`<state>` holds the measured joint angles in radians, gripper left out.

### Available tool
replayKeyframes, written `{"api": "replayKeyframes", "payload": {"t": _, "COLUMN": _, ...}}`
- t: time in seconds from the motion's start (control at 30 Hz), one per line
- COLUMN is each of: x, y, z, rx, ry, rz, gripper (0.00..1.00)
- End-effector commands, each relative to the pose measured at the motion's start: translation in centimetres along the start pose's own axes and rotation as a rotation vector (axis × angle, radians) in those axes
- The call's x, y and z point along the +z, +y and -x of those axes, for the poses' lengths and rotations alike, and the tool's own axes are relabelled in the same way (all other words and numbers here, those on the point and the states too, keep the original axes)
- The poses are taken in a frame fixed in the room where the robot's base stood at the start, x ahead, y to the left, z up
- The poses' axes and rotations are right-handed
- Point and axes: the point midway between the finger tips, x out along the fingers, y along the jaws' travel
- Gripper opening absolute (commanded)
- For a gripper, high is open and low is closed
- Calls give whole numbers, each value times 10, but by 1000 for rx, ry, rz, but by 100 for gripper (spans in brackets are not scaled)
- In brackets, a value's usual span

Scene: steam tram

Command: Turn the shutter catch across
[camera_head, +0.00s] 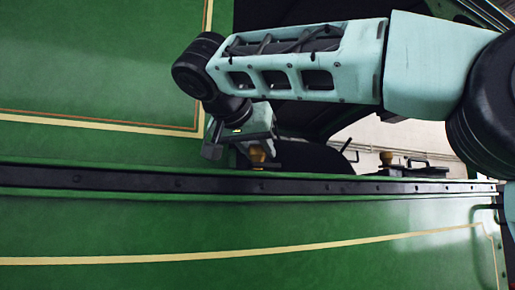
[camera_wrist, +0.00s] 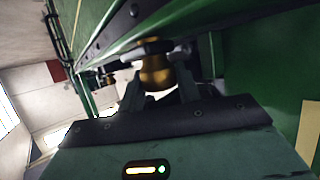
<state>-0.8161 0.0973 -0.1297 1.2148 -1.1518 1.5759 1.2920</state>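A brass knob (camera_head: 257,153), which looks like the shutter catch, sits just above the dark rail of the green tram side. In the wrist view the brass knob (camera_wrist: 155,72) hangs from a dark fitting, between my two fingers. My gripper (camera_head: 240,146) is at this knob, partly hidden by my own wrist. In the wrist view my gripper (camera_wrist: 160,88) has one finger on each side of the knob. The fingers are apart by about the knob's width; I cannot tell whether they press on it.
A second brass knob (camera_head: 386,157) with dark handles stands further right along the rail; it also shows in the wrist view (camera_wrist: 107,78). The dark riveted rail (camera_head: 120,181) runs right below my gripper. A green panel (camera_head: 90,70) with cream lining rises at the left.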

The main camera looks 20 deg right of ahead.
Motion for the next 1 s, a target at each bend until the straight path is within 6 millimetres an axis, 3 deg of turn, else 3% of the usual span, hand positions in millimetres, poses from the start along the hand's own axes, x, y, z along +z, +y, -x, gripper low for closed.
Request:
{"api": "replayKeyframes", "payload": {"t": 0.47, "x": 4, "y": 1, "z": -2, "rx": -89, "ry": -2, "rz": 33, "gripper": 11}}
{"api": "replayKeyframes", "payload": {"t": 1.0, "x": 2, "y": 2, "z": -3, "rx": -520, "ry": -1, "rz": 213, "gripper": 11}}
